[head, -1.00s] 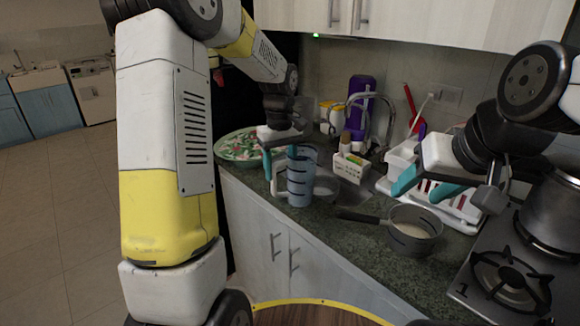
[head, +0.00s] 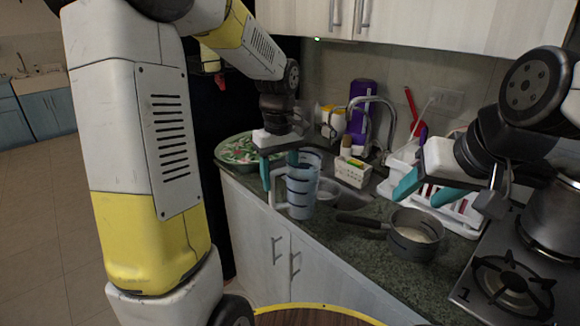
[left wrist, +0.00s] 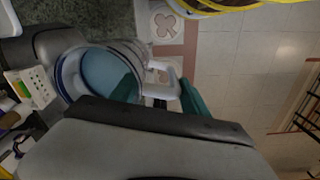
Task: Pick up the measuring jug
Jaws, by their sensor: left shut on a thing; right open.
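The measuring jug (head: 300,194) is pale blue with dark bands and a light handle on its left side. It stands upright at the front edge of the counter, by the sink. I cannot tell whether its base touches the counter. My left gripper (head: 280,170) points down over the handle side and is shut on the handle. In the left wrist view the jug (left wrist: 104,72) shows its open round top, with the handle (left wrist: 166,74) between the teal fingers. My right gripper (head: 424,190) is open and empty above the counter at the right.
A similar banded rim (head: 312,155) shows just behind the jug. A saucepan (head: 416,236) sits to the right, its handle pointing towards the jug. A patterned bowl (head: 236,150) is at the left end. The tap (head: 372,101) and a white box (head: 350,171) stand behind.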

